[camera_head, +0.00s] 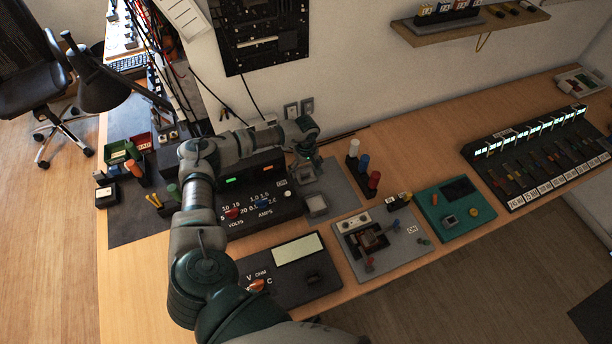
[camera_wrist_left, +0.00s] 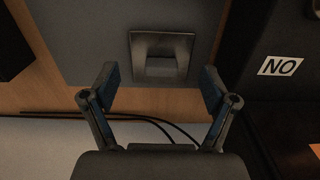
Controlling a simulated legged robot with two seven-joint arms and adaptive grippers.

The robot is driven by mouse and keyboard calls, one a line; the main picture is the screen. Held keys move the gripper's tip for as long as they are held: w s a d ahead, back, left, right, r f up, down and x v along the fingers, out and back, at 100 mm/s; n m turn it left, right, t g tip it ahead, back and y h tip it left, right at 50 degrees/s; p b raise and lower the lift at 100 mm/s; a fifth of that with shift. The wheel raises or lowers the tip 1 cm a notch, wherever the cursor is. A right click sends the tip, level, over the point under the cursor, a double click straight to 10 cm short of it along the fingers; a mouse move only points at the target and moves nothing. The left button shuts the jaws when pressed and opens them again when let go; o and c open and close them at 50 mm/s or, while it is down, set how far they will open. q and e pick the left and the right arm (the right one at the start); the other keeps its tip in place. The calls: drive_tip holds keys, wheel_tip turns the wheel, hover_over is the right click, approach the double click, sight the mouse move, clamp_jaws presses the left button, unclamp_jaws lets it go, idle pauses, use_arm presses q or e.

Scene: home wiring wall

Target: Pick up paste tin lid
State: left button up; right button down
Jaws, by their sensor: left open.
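A small square grey piece with a raised block in its middle, which looks like the paste tin lid (camera_wrist_left: 161,56), lies flat on a dark grey mat. In the head view this lid (camera_head: 304,173) sits just below my left gripper (camera_head: 308,154). A square open grey tin (camera_head: 316,205) stands on the mat nearer the front. In the wrist view my left gripper (camera_wrist_left: 158,80) is open and empty, its fingertips on either side of the lid's near edge and apart from it. I cannot tell the height of the fingers above the mat. My right gripper is not in view.
The dark power supply box (camera_head: 258,200) stands close beside the lid. A meter (camera_head: 290,270) and grey switch board (camera_head: 382,243) sit in front.

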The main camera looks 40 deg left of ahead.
use_arm(q)
wheel_tip(320, 180, down, 2)
drive_tip(key=shift+a+f, duration=0.25)
drive_tip(key=shift+a, duration=0.05)
drive_tip(key=c, duration=1.2)
drive_tip(key=shift+s+d, duration=0.1)
drive_tip(key=shift+d, duration=0.2)
drive_tip(key=shift+c, duration=0.3)
